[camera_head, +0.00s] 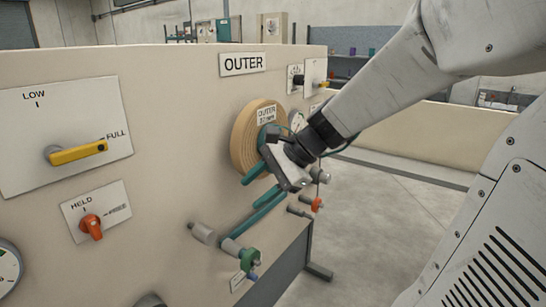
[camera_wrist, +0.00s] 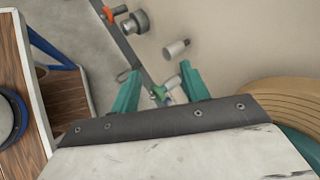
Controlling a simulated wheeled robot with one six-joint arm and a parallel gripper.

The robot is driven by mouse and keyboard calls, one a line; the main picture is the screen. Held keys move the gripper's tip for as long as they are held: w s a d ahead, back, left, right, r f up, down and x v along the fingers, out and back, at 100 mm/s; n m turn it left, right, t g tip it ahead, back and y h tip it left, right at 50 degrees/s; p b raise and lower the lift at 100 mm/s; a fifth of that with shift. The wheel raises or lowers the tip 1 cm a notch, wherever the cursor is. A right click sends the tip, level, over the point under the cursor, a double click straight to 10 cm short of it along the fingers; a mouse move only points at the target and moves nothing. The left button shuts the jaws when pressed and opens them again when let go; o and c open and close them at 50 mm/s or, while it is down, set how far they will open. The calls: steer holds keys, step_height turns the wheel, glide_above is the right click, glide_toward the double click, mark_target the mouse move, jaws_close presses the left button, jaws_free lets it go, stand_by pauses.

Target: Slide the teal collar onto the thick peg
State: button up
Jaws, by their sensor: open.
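My gripper (camera_head: 238,210) is open, its two teal fingers spread apart in front of the beige panel; they also show in the wrist view (camera_wrist: 159,72). Nothing is visible between the fingertips. A green-teal piece (camera_head: 248,258) with a blue end sits low on the panel, below the fingers; in the wrist view it lies beyond them (camera_wrist: 159,92). I cannot tell whether it is the collar. Grey pegs (camera_head: 203,233) stick out beside it. The wrist view shows a wider dark-grey peg (camera_wrist: 135,22) and a thinner one (camera_wrist: 178,48). Which is the thick peg is unclear.
A tan disc (camera_head: 243,140) with a teal centre, partly hidden by my gripper, stands close to the arm under the OUTER sign (camera_head: 242,64). A yellow lever (camera_head: 78,152) and orange knob (camera_head: 91,226) are at left. Open floor (camera_head: 385,225) lies right.

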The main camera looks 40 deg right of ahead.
steer(key=w+d+f+m+t+h, duration=0.1)
steer(key=w+d+m+t, duration=0.35)
steer(key=d+m, duration=0.45)
steer(key=w+d+f+m+t+h, duration=0.1)
steer(key=w+d+m+t+h, duration=0.15)
steer(key=w+d+m, duration=0.6)
steer(key=w, duration=0.1)
steer(key=w+f+n, duration=0.1)
steer(key=w+f+n+y, duration=0.1)
steer(key=w, duration=0.1)
steer(key=shift+f+t, duration=0.15)
steer(key=shift+t, duration=0.15)
jaws_close()
stand_by(0.6)
